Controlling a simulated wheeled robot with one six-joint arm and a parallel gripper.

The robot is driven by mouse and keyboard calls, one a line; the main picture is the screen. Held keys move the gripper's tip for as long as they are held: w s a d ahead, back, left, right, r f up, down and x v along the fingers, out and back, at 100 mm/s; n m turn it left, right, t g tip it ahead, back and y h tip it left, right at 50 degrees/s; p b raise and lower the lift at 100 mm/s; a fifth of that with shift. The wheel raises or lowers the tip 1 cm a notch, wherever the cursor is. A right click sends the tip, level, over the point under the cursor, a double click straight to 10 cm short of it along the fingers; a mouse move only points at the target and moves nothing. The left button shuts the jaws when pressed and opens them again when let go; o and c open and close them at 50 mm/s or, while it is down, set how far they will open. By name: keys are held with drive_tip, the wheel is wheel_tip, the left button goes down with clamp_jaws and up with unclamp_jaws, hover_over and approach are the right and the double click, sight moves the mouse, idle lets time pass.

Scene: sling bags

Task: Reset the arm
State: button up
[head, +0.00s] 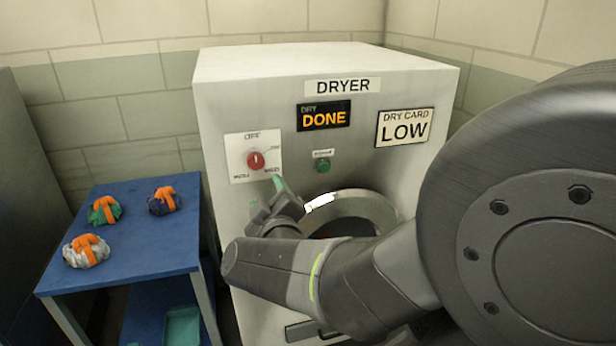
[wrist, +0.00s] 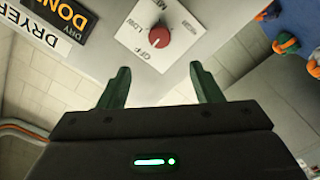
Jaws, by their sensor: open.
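My gripper (wrist: 160,88) is open in the wrist view, its two green fingers apart with nothing between them. In the head view my gripper (head: 279,190) is in front of the dryer's face, below and right of the red dial (head: 256,160). The red dial also shows in the wrist view (wrist: 160,38), beyond the fingers. I cannot tell whether the fingers touch the panel. My arm reaches in from the right and hides part of the dryer (head: 215,105) and its round door opening (head: 365,208).
A blue table (head: 150,238) on the left holds three dark, green and grey bundles with orange straps (head: 104,210). A lower shelf holds a teal tray (head: 182,325). The dryer display (head: 324,116) reads DONE, and a card (head: 405,127) reads LOW. A tiled wall stands behind.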

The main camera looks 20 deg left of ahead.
sight(257, 164)
drive_tip(key=shift+w+a, duration=0.1)
drive_tip(key=shift+w, duration=0.05)
drive_tip(key=x, duration=1.3)
drive_tip(key=shift+w+a, duration=0.1)
drive_tip(key=shift+w, duration=0.2)
drive_tip(key=shift+s, duration=0.15)
